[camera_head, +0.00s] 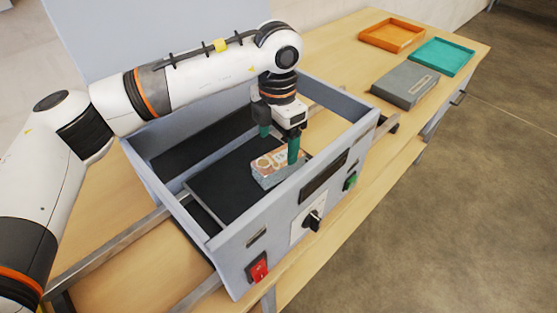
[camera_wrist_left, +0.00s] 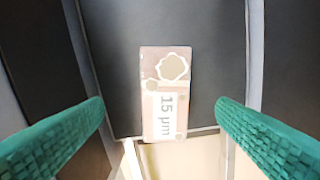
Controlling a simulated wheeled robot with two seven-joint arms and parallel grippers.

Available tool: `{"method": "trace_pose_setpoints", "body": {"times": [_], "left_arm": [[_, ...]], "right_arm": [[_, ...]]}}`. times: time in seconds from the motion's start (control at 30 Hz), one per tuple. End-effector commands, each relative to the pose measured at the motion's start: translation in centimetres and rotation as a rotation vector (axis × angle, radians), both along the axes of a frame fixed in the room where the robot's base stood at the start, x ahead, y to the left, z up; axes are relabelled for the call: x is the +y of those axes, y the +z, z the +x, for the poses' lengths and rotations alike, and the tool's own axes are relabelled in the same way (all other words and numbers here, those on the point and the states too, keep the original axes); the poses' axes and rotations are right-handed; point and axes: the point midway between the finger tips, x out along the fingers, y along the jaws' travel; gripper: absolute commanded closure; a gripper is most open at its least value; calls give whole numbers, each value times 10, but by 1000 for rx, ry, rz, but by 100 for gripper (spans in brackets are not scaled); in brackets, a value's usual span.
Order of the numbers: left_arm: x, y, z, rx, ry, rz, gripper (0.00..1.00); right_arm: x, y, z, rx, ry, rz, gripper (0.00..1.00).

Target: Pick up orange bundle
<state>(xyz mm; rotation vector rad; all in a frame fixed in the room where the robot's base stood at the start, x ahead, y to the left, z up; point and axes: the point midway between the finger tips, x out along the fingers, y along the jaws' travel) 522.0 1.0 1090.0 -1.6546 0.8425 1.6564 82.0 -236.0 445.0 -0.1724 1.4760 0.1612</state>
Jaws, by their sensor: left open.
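The orange bundle (camera_head: 268,172), a small block with an orange and pale patterned top, lies on the black bed inside the grey laminator frame (camera_head: 233,241), near its front wall. In the left wrist view the bundle (camera_wrist_left: 163,122) looks washed-out pink and carries a "15 µm" label. My left gripper (camera_head: 279,146) is open above the bundle, with its green fingers pointing down. In the left wrist view the bundle lies between the spread fingers (camera_wrist_left: 160,112), with a gap on both sides. One finger hides part of it in the head view. My right gripper is out of view.
The laminator's walls surround the bundle. Its front carries a red switch (camera_head: 259,268), a black knob (camera_head: 312,221) and a green button (camera_head: 350,181). A grey box (camera_head: 396,92), an orange tray (camera_head: 370,36) and a teal tray (camera_head: 441,57) sit farther along the wooden table (camera_head: 340,38).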

Motion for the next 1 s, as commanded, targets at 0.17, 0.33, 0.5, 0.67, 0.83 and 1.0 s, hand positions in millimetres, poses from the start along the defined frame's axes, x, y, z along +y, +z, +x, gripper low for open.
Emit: {"method": "trace_pose_setpoints", "body": {"times": [0.17,0.33,0.5,0.67,0.83,1.0], "left_arm": [[0,-21,0,2,0,-1,20],[1,-32,1,2,1,0,20],[3,-57,5,3,1,0,20],[2,-75,5,-1,-1,-1,20],[2,-78,5,-1,-1,-2,20],[2,-77,5,-1,-1,-2,35]], "right_arm": [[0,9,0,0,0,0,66],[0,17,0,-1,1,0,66],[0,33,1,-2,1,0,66],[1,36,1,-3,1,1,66],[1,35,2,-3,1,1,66],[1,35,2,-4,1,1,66]]}}
